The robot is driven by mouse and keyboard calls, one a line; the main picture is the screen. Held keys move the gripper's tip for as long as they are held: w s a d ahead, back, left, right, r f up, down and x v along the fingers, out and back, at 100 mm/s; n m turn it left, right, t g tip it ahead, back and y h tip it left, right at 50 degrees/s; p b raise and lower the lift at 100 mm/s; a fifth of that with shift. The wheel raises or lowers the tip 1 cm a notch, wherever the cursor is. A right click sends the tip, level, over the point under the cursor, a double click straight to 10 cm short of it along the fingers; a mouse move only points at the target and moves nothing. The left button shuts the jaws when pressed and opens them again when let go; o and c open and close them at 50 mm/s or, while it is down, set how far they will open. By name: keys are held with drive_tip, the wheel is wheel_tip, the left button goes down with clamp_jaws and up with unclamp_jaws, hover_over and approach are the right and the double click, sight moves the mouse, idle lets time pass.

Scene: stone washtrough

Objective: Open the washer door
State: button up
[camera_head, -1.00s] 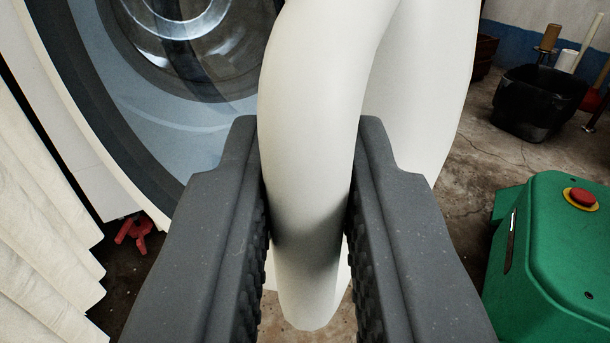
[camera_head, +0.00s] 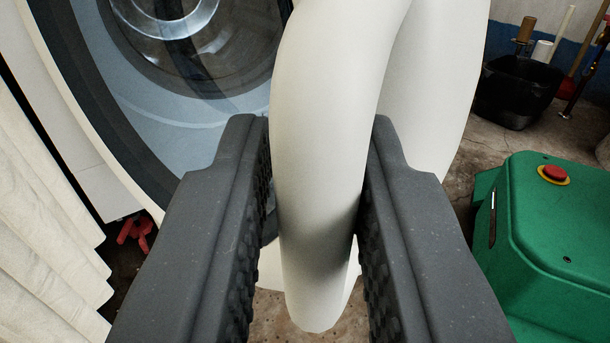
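The washer door (camera_head: 190,135) fills the upper left, with round bluish glass in a dark ring and a pale outer rim. A thick white curved bar (camera_head: 322,180), which looks like the door's handle, runs down the middle of the view. My gripper (camera_head: 318,190) has one dark finger on each side of this bar. The fingers are apart, with a gap on the bar's lower left side and a narrow one at the right. The bar hides the door's right part, and I cannot tell if the door is ajar.
A green box (camera_head: 560,235) with a red button (camera_head: 555,174) stands close at the right. A black bucket (camera_head: 518,90) with tools near it is farther back. Pale cloth (camera_head: 45,220) hangs at the left, and a red object (camera_head: 135,229) lies low behind it.

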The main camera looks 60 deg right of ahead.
sight(338, 22)
drive_tip(key=shift+d, duration=0.1)
idle(0.5)
wheel_tip(338, 22, up, 3)
drive_tip(key=shift+w+r+p, duration=0.15)
drive_tip(key=shift+r+p, duration=0.05)
drive_tip(key=shift+p, duration=0.85)
drive_tip(key=shift+s+d+r, duration=0.2)
drive_tip(key=shift+r, duration=0.05)
drive_tip(key=s+d+r+p, duration=0.1)
drive_tip(key=s+d+p, duration=0.4)
drive_tip(key=s+d, duration=0.5)
drive_tip(key=shift+s, duration=0.95)
